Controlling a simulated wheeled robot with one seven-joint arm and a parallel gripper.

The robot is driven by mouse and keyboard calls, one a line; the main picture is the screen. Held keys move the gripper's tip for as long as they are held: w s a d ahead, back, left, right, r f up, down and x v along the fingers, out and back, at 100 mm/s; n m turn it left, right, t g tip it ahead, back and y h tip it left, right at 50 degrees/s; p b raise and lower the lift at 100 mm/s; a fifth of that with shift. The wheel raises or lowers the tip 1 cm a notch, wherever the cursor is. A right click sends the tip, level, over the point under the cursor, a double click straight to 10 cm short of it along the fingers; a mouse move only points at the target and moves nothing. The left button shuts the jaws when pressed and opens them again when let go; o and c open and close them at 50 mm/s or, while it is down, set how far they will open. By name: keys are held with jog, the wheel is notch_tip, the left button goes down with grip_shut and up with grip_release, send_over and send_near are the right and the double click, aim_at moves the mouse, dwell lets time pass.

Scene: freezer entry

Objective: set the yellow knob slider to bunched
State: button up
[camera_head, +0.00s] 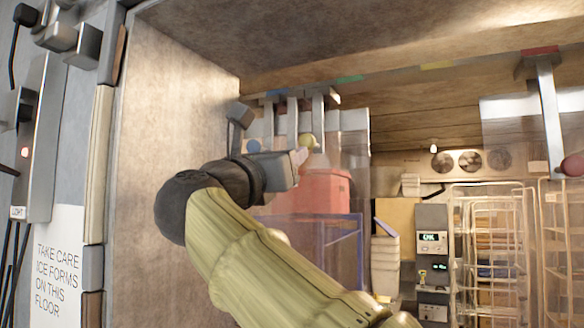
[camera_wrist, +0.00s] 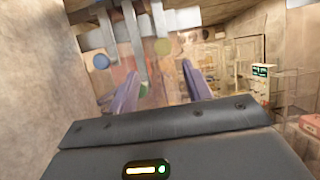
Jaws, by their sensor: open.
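The yellow knob (camera_head: 306,140) hangs at the lower end of a grey metal hanger (camera_head: 318,112) under the rail, in the left part of the doorway. It sits close beside other hangers there, right of the blue knob (camera_head: 253,146). The yellow knob also shows in the wrist view (camera_wrist: 162,46), above and beyond the space between my fingertips. My gripper (camera_head: 299,155) is open, just below the yellow knob in the head view. In the wrist view my gripper (camera_wrist: 160,74) has nothing visibly held between its fingers. Whether a finger touches the knob I cannot tell.
A red knob (camera_head: 572,165) hangs on a separate hanger at far right. Green (camera_head: 349,79), yellow (camera_head: 437,65) and red (camera_head: 540,50) marks line the rail. Translucent strips hang below the hangers. The doorway's left wall (camera_head: 180,110) is near my wrist; wire racks (camera_head: 487,240) stand beyond.

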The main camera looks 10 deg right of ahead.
jog(key=b+v, duration=0.2)
jog(key=v, duration=0.4)
jog(key=shift+s+a+b, duration=0.25)
jog(key=shift+b, duration=0.05)
jog(key=w+a+f+n+t+y+b, duration=0.1)
jog(key=w+a+f+n+t+y, duration=0.2)
jog(key=w+f+n+y, duration=0.65)
jog(key=w+a+f+n+t+y, duration=0.25)
jog(key=f+n, duration=0.35)
jog(key=n, duration=0.8)
jog(key=w+d+f+n+g+y, duration=0.15)
jog(key=f+n+g, duration=0.4)
jog(key=f, duration=0.85)
jog(key=w+d+f+n+g+y, duration=0.1)
jog(key=d+f+n+g+y, duration=0.2)
jog(key=f+n, duration=0.8)
jog(key=s+d+f+n+g, duration=0.1)
jog(key=s+d+f+g, duration=0.2)
jog(key=s+f, duration=0.4)
jog(key=s+d+f+n+g+h+b, duration=0.1)
jog(key=s+d+f+g, duration=0.2)
jog(key=f, duration=1)
jog(key=s+d+f+n+g+h, duration=0.1)
jog(key=s+d+f+g, duration=0.3)
jog(key=s+f, duration=0.6)
jog(key=s+g, duration=0.2)
jog(key=s, duration=0.1)
jog(key=shift+f+n+b, duration=0.3)
jog(key=shift+f+b, duration=0.05)
